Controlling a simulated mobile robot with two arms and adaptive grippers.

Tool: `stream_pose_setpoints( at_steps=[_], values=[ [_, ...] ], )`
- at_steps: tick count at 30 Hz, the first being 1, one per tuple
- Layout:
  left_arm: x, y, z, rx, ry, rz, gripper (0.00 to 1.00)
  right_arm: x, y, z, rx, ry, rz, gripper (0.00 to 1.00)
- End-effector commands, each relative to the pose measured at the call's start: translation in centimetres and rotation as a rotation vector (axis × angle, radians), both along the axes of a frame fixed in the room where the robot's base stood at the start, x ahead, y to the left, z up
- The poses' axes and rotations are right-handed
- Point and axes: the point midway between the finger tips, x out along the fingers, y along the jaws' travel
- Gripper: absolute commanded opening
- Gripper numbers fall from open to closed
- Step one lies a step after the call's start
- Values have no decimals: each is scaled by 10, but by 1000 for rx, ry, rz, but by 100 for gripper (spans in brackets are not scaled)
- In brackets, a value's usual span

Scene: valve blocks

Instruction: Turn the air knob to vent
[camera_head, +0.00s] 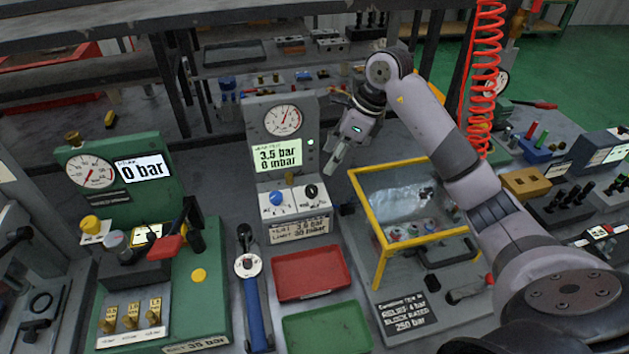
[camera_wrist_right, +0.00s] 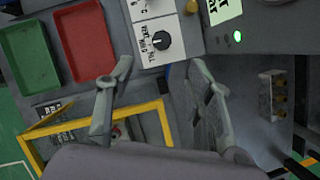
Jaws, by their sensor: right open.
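The grey test unit (camera_head: 262,128) stands mid-bench, its screen (camera_head: 278,155) reading 3.5 bar and 0 mbar. Its sloped white panel carries a blue knob (camera_head: 276,198) and a black knob (camera_head: 311,191). In the right wrist view the black knob (camera_wrist_right: 162,41) sits beside small lettering including VENT; its exact setting is too small to tell. My right gripper (camera_head: 336,163) is open and empty, above and right of the black knob, apart from it. Its spread fingers (camera_wrist_right: 171,84) show in the wrist view, with the knob beyond them. My left gripper is not in view.
A yellow-framed clear guard (camera_head: 412,163) stands right of the test unit, close to my right arm. A red tray (camera_head: 311,273) and a green tray (camera_head: 327,330) lie in front. A green test stand (camera_head: 120,205) reading 0 bar is at left.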

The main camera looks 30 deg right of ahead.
Motion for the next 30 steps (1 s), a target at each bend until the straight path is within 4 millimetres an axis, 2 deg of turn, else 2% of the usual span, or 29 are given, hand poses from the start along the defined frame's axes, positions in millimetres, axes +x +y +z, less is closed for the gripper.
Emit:
stream_pose_setpoints(
  at_steps=[5, 9, 15, 21, 29, 30],
  values=[
    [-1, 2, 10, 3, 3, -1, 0, 10, 13, -36, 4, 5, 0, 48],
    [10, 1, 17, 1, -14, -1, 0, 17, 21, -63, 4, 3, 0, 48],
    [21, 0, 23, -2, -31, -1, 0, 25, 30, -91, 2, 1, -1, 48],
    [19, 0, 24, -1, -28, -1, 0, 28, 32, -103, 0, 0, -1, 48],
    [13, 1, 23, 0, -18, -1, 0, 28, 33, -104, -1, -1, 0, 48],
    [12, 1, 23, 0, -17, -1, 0, 28, 33, -104, -1, -1, 0, 45]
  ],
)
